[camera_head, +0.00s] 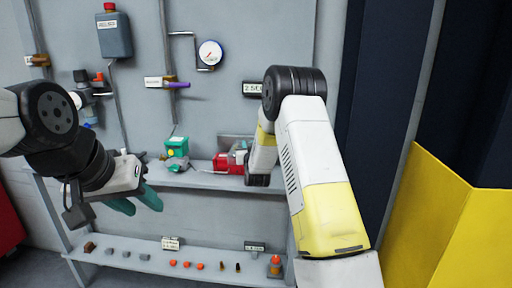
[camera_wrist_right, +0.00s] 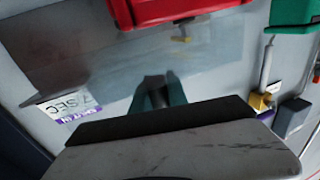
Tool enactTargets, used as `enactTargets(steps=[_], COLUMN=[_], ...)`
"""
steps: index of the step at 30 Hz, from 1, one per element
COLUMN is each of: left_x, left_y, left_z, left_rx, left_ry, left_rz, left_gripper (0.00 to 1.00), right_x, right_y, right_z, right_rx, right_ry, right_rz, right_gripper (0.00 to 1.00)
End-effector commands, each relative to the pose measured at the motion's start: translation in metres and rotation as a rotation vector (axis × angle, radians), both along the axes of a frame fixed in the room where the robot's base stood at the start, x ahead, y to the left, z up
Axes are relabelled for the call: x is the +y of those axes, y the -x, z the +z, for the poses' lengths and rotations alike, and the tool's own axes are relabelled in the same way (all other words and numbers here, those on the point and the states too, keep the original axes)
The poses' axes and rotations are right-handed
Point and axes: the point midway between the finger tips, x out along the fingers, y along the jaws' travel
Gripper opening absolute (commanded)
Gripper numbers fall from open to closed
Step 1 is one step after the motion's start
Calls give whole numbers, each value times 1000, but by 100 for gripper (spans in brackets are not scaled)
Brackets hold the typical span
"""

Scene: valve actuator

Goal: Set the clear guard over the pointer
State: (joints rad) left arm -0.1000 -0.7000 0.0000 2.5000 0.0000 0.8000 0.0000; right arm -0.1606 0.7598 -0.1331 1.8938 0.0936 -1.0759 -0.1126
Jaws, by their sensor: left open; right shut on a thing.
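A red actuator (camera_head: 221,163) sits on the upper shelf in the head view, partly hidden by my right arm. Its red body (camera_wrist_right: 180,10) is at the top of the right wrist view, with a small yellow part, perhaps the pointer (camera_wrist_right: 182,38), below it. My right gripper (camera_wrist_right: 160,92) is shut on a see-through, greyish sheet, the clear guard (camera_wrist_right: 125,85), which extends toward the red body. I cannot tell whether they touch. In the head view my right fingers are hidden behind the arm. My left gripper (camera_head: 140,200), with teal fingers, is open and empty in front of the shelves.
A green unit (camera_head: 176,148) stands on the upper shelf (camera_head: 205,182), left of the actuator. The lower shelf (camera_head: 150,262) holds several small caps and fittings.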

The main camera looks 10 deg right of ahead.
Motion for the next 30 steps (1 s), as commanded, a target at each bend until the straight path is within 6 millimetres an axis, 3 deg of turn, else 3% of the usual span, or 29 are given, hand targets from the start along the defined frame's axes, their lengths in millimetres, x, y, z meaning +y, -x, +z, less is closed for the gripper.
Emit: enactTargets(steps=[3, 9, 15, 25, 26, 29, 30], left_x=[0, 0, 0, 0, 0, 0, 0], left_y=[0, 0, 0, 0, 0, 0, 0], left_z=[0, 0, 0, 0, 0, 0, 0], left_rx=[0, 0, 0, 0, 0, 0, 0], left_ry=[0, 0, 0, 0, 0, 0, 0], left_rz=[0, 0, 0, 0, 0, 0, 0], left_gripper=[41, 41, 41, 41, 41, 41, 41], right_x=[31, 62, 75, 78, 78, 78, 78], right_y=[-8, -17, -21, -21, -21, -21, -21], right_z=[0, -1, 0, 0, 0, 0, 0], right_rx=[0, 0, 1, 1, 0, 0, 0], right_ry=[-1, 0, 0, -1, -1, 0, 0], right_rz=[6, 4, 3, 6, 7, 7, 6], right_gripper=[0, 0, 0, 0, 21, 41, 41])
